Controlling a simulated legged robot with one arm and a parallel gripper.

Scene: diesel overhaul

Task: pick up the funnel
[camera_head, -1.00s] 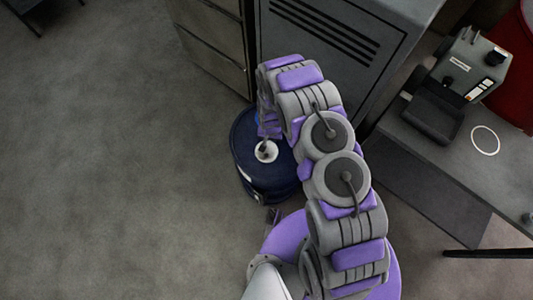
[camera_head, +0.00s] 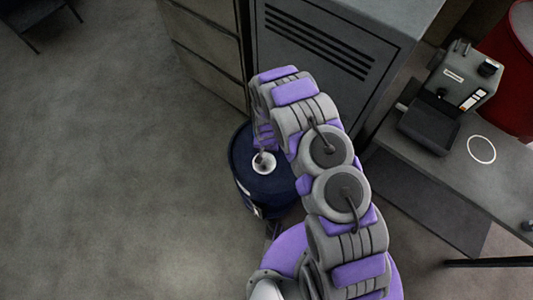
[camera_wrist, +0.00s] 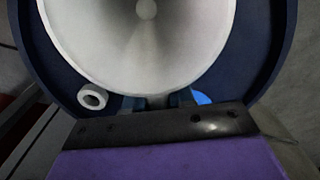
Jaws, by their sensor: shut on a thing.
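The white funnel (camera_head: 264,163) shows in the head view above the top of a dark blue drum (camera_head: 245,183). In the wrist view the funnel (camera_wrist: 140,45) fills the upper middle, its wide mouth facing the camera and its hole near the centre. My gripper (camera_wrist: 163,101) is shut on the funnel at its near rim. The blue drum top (camera_wrist: 268,75) lies behind the funnel. My arm hides most of the gripper in the head view. Whether the funnel touches the drum cannot be told.
A white ring-shaped cap (camera_wrist: 92,96) sits on the drum top. A grey cabinet (camera_head: 330,50) stands behind the drum. A bench (camera_head: 500,185) with a grey machine (camera_head: 450,95) is at right, beside a red drum (camera_head: 515,75).

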